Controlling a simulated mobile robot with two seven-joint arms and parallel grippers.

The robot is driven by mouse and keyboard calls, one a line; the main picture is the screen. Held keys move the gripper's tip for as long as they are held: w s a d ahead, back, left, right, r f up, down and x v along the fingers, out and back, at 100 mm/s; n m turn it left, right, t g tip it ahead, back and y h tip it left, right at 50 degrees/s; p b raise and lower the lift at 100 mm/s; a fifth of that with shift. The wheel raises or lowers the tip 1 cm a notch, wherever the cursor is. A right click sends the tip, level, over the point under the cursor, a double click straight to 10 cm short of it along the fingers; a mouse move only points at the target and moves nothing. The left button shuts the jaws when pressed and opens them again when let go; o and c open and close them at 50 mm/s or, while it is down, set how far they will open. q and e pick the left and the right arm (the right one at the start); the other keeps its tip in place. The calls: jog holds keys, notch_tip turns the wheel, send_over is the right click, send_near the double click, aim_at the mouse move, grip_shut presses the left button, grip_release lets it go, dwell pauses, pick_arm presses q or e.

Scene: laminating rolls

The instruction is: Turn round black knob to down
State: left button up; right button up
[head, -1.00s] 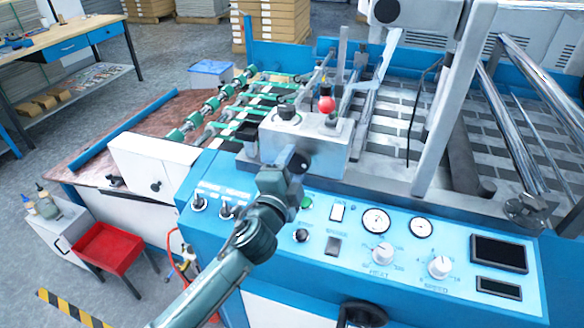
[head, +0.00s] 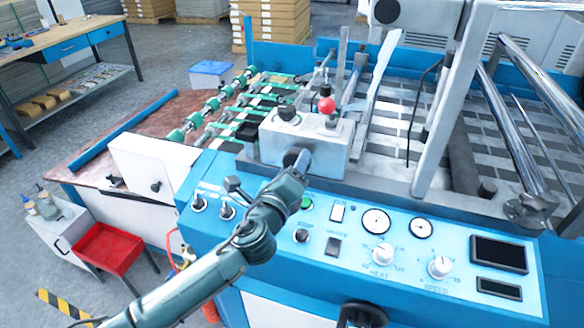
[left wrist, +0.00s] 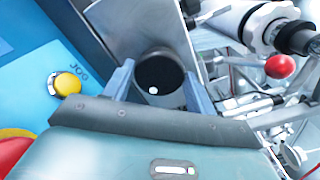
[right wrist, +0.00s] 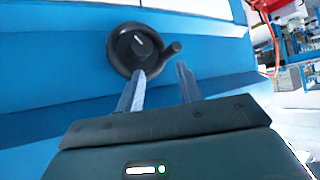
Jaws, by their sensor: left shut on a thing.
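The round black knob (head: 292,156) sits on the front face of a grey metal box (head: 330,148) above the blue control panel. In the left wrist view the knob (left wrist: 158,70) lies between my two fingers, with a white dot low on its face. My left gripper (head: 300,163) is shut on the knob and partly hides it in the head view. My right gripper (right wrist: 158,85) is open and empty, in front of a black handwheel (right wrist: 138,48) with a side handle.
The blue panel (head: 340,270) carries gauges, switches and white HEAT and SPEED knobs (head: 438,267). A red ball-topped lever (head: 326,105) stands behind the box. A yellow JOG button (left wrist: 68,84) is beside the knob. A red tray (head: 106,248) stands at the left.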

pick_arm(q)
jog(key=m, duration=0.5)
jog(key=shift+m, duration=0.3)
dwell(0.4)
jog(key=o, duration=1)
jog(key=shift+s, duration=0.1)
jog(key=b+v, duration=0.1)
jog(key=v, duration=1.2)
jog(key=shift+r+b, duration=0.1)
jog(key=shift+b, duration=0.25)
